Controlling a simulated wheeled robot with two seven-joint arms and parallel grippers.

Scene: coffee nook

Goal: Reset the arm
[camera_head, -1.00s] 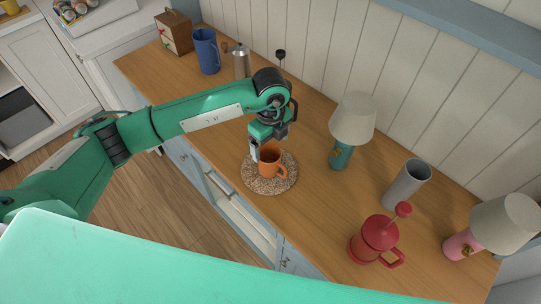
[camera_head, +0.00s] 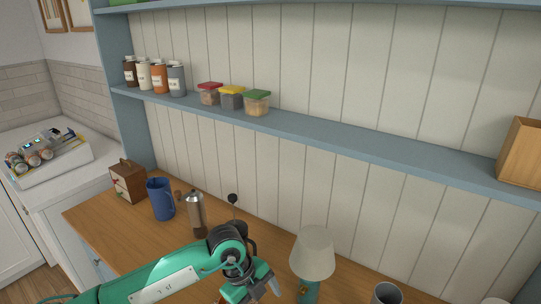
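My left arm comes in from the bottom left in green. Its gripper (camera_head: 258,288) is at the bottom edge, above the wooden counter (camera_head: 105,222). One pale fingertip shows at its right side; the rest is partly cut off, so I cannot tell whether it is open or shut. A small bit of the orange mug (camera_head: 220,299) shows at the bottom edge, left of the gripper; most of it is hidden or out of frame. My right gripper is not in view.
A lamp (camera_head: 313,252) stands close to the right of the gripper, with a grey cylinder (camera_head: 386,294) beyond. A metal grinder (camera_head: 196,214), blue pitcher (camera_head: 160,199) and wooden box (camera_head: 128,182) stand at the back left. A blue shelf (camera_head: 330,146) with jars and tubs runs above.

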